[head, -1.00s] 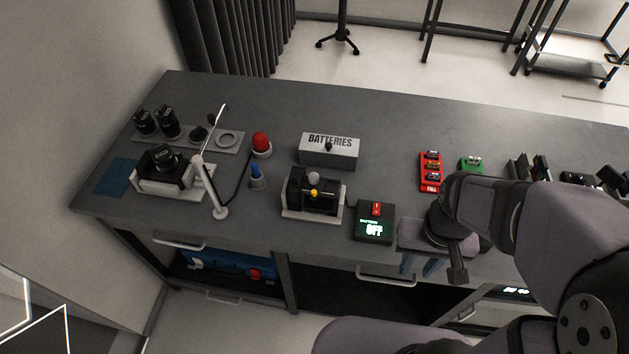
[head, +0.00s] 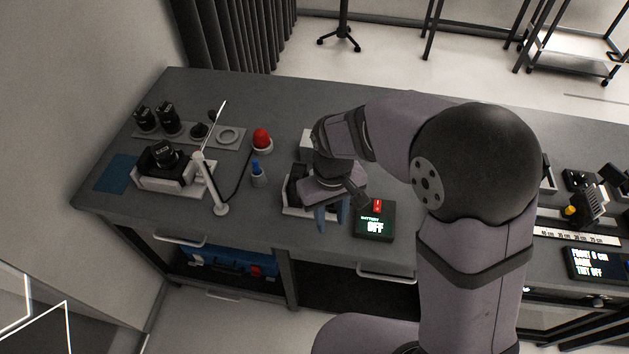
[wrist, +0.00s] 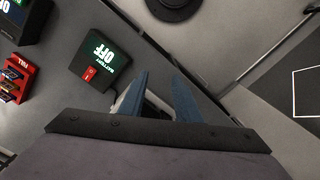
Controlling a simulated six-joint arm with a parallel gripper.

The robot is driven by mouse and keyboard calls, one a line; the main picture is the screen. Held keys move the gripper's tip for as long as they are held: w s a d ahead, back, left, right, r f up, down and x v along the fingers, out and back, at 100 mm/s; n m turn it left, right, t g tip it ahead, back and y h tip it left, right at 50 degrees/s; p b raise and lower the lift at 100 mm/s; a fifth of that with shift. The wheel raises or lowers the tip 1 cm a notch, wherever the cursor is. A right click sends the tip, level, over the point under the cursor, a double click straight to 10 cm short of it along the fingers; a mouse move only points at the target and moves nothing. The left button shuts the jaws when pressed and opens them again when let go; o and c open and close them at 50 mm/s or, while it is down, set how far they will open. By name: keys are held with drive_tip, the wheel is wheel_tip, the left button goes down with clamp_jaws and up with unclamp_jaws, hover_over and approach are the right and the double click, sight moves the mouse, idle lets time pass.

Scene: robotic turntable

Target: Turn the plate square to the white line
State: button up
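I cannot pick out the turning plate or a white line for it in either view; my arm covers much of the right half of the bench. My gripper (head: 331,220) has blue fingers and points down over the front of a black device on a white base (head: 290,211), which it partly hides. In the wrist view my gripper (wrist: 158,78) shows its two fingers well apart with nothing held between them. A pale edge shows behind the left finger there.
A red dome (head: 262,140), blue-topped piece (head: 257,172) and thin upright post (head: 213,185) stand left. A marked ruler strip (head: 577,236) lies far right.

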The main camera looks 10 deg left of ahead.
drive_tip(key=shift+n+t, duration=0.5)
drive_tip(key=shift+n, duration=0.1)
drive_tip(key=w+a+r, duration=0.1)
drive_tip(key=w+a, duration=0.1)
drive_tip(key=w+a+r, duration=0.1)
drive_tip(key=w+r, duration=0.1)
drive_tip(key=w, duration=0.1)
drive_tip(key=w+a+r, duration=0.2)
drive_tip(key=shift+w+a+r, duration=0.15)
drive_tip(key=shift+w+a, duration=0.05)
drive_tip(key=shift+a, duration=0.1)
drive_tip(key=r, duration=0.2)
drive_tip(key=r+n, duration=0.1)
drive_tip(key=r, duration=0.1)
drive_tip(key=shift+d+n+g, duration=0.2)
drive_tip(key=shift+n+g, duration=0.1)
drive_tip(key=shift+w+f+p, duration=0.15)
drive_tip(key=shift+f+p, duration=1.05)
drive_tip(key=shift+f, duration=2.55)
drive_tip(key=shift+c, duration=0.2)
drive_tip(key=shift+d, duration=0.1)
clamp_jaws()
